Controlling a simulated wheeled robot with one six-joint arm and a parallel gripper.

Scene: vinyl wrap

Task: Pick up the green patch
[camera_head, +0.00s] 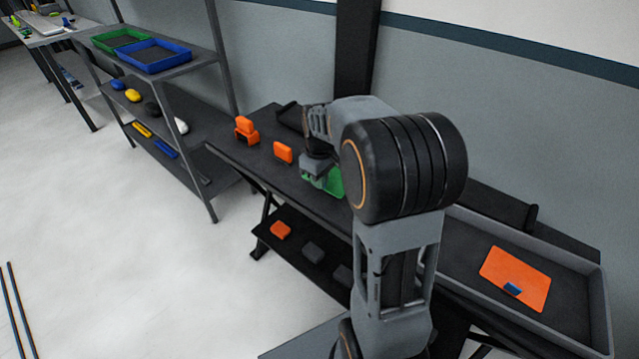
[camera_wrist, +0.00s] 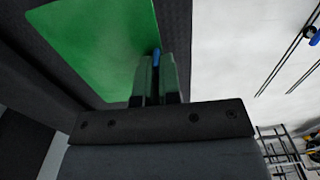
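The green patch (camera_wrist: 95,45) is a flat green sheet filling the upper left of the wrist view. It also shows in the head view (camera_head: 335,182), partly hidden behind my arm, at the table surface. A small blue tab (camera_wrist: 156,57) is at its edge. My gripper (camera_wrist: 157,75) is at that edge, its two fingers close together with the blue tab between them. They look shut on the tab. In the head view my gripper (camera_head: 318,170) is low over the dark table (camera_head: 235,150). I cannot tell whether the patch is lifted.
Orange blocks (camera_head: 246,130) and a smaller orange piece (camera_head: 283,152) sit on the table left of my gripper. A grey tray (camera_head: 450,268) at right holds an orange patch (camera_head: 515,277) with a blue tab. A shelf with green and blue trays (camera_head: 155,56) stands at left.

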